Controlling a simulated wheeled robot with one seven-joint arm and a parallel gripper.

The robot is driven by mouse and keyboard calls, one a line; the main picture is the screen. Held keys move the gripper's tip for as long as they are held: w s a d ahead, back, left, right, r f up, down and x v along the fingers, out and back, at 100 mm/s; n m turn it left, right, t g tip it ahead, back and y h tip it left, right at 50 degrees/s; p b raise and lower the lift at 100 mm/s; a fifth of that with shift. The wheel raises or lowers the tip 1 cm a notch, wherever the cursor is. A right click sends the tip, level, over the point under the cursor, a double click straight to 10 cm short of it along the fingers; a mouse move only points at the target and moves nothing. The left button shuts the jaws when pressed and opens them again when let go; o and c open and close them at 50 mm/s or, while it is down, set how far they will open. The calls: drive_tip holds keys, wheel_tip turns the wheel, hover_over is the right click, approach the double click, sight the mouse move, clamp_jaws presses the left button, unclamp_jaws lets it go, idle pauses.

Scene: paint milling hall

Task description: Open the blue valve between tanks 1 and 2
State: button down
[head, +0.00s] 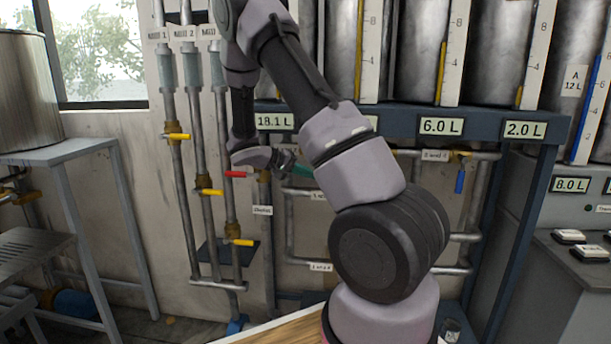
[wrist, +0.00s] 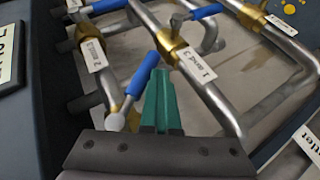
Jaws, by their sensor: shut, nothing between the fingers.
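In the wrist view, the green fingers of my gripper (wrist: 163,100) are shut and empty. A blue valve handle (wrist: 143,76) lies just left of the fingertips, running at a slant down to a pale pivot on a brass body. Whether the fingers touch it I cannot tell. The label on the pipe beside it (wrist: 93,54) is too small to read surely. Another blue handle (wrist: 205,11) sits on a brass valve by the label "1 and 3" (wrist: 195,65). In the head view, my gripper (head: 301,172) is before the pipework, partly hidden by my arm, which covers the valve area behind it.
A red handle (head: 235,174) sits left of my gripper, near the "Outlet" label (head: 262,210). Several yellow handles (head: 210,192) are on the pipes at left. Another blue handle (head: 461,181) hangs at right. A tank frame (head: 400,122) with displays spans above.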

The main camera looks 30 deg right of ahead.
drive_tip(key=shift+s+d+r+n+g+h, duration=0.2)
drive_tip(key=shift+s+d+r+n+h, duration=0.35)
drive_tip(key=shift+h, duration=0.85)
drive_tip(key=shift+s+d+r+n+g+h, duration=0.2)
drive_tip(key=shift+d+r+n+h, duration=0.35)
drive_tip(key=shift+n+h, duration=0.65)
drive_tip(key=shift+s+d+r+n+g+h, duration=0.2)
drive_tip(key=shift+s+d+r+n+h, duration=0.3)
drive_tip(key=shift+h, duration=1.1)
drive_tip(key=shift+d, duration=0.15)
drive_tip(key=shift+f, duration=0.1)
